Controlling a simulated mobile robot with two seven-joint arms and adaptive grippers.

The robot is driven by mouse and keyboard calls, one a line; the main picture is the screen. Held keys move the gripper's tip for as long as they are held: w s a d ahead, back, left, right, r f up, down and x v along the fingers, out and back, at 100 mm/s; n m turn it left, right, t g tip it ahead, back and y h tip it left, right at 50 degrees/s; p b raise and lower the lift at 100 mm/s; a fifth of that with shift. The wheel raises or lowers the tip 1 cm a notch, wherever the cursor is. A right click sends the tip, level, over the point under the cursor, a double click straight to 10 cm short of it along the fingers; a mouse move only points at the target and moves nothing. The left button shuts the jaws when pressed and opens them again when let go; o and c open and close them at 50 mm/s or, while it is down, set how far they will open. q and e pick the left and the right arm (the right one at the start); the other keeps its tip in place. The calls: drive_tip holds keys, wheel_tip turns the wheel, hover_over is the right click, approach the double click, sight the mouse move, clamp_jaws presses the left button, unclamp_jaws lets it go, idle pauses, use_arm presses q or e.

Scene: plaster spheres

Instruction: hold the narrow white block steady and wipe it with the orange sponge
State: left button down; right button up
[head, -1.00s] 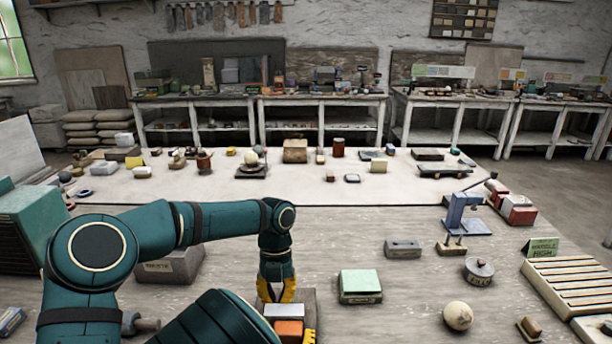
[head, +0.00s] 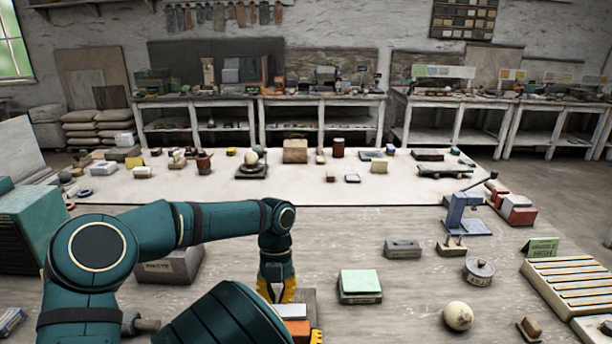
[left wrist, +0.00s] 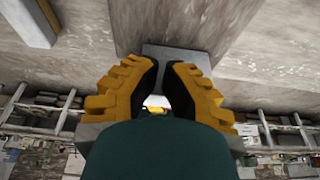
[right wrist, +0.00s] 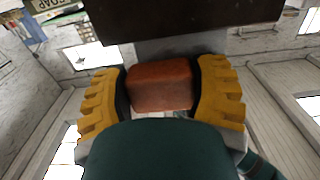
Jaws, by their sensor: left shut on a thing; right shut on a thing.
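The narrow white block (head: 290,311) is at the bottom middle of the head view, over a brown-grey base. My left gripper (head: 276,292) is above it, pointing down, and its yellow fingers are shut on it. In the left wrist view the block's grey-looking face (left wrist: 178,54) shows between and beyond the fingers. The orange sponge (head: 297,328) is on the near side of the block. My right gripper (right wrist: 160,95) is shut on the sponge, which shows reddish-orange between the fingers (right wrist: 160,82) in the right wrist view. I cannot tell whether sponge and block touch.
A green-topped box (head: 360,284) stands right of the grippers, with a pale ball (head: 458,316) farther right. A grey box (head: 172,266) stands behind my left arm. A slatted wooden rack (head: 572,286) is at the far right. Bare tabletop lies between these things.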

drive_tip(key=shift+d, duration=0.35)
drive_tip(key=shift+s+a, duration=0.75)
drive_tip(key=shift+a, duration=0.2)
drive_tip(key=shift+s, duration=1.3)
use_arm(q)
drive_tip(key=shift+r, duration=0.1)
